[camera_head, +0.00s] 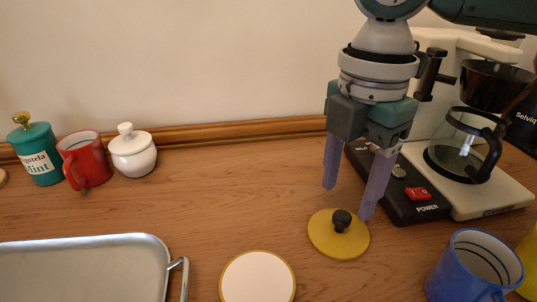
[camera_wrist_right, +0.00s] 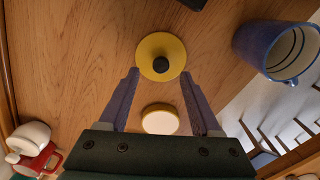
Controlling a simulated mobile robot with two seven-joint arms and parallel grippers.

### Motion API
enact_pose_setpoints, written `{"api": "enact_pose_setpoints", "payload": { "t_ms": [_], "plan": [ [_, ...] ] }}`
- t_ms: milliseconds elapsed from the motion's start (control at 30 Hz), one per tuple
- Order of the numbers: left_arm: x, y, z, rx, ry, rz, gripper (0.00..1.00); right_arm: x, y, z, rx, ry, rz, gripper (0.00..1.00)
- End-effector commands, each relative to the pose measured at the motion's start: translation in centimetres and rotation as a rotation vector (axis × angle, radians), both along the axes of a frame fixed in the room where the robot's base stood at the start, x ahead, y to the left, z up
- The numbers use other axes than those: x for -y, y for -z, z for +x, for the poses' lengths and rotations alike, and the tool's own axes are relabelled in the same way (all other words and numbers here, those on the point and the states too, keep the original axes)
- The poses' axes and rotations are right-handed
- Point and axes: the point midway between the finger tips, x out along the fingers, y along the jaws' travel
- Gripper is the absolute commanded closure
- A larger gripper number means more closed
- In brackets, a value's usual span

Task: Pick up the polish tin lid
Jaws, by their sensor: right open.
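The polish tin lid is a round yellow disc with a black knob. It lies flat on the wooden top in the head view (camera_head: 326,241), and it also shows in the wrist view (camera_wrist_right: 150,48). My right gripper (camera_head: 348,200) is open and empty, pointing down just above and behind the lid. In the wrist view the knob appears between its fingertips (camera_wrist_right: 159,73); the remaining height gap is hard to tell. A shallow round tin with a yellow rim and pale top (camera_head: 257,278) sits front left of the lid. My left gripper is out of view.
A coffee maker (camera_head: 500,195) stands right of the gripper, its black switch base (camera_head: 410,208) close to one finger. A blue mug (camera_head: 462,270) is at front right. A metal tray (camera_head: 80,262) lies at left. A green canister (camera_head: 37,158), red mug (camera_head: 88,160) and white pot (camera_head: 133,155) stand behind.

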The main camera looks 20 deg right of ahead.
Motion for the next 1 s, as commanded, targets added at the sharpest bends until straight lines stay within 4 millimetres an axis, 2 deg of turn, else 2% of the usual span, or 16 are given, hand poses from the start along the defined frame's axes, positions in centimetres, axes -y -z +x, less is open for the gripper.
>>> {"api": "enact_pose_setpoints", "payload": {
  "t_ms": [100, 200, 500, 1000],
  "plan": [
    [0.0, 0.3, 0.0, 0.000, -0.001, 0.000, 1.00, 0.2, 2.2, -0.3, -0.004, 0.001, -0.002, 0.35],
    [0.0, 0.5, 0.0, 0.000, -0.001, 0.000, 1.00, 0.1, 3.5, -0.2, -0.003, 0.000, 0.000, 0.35],
    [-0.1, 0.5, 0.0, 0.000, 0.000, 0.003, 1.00, 0.1, 4.0, -0.2, 0.000, 0.000, 0.000, 0.35],
    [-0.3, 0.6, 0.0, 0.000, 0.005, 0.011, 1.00, 0.1, 4.0, -0.2, 0.000, 0.000, 0.000, 0.91]
  ]
}}
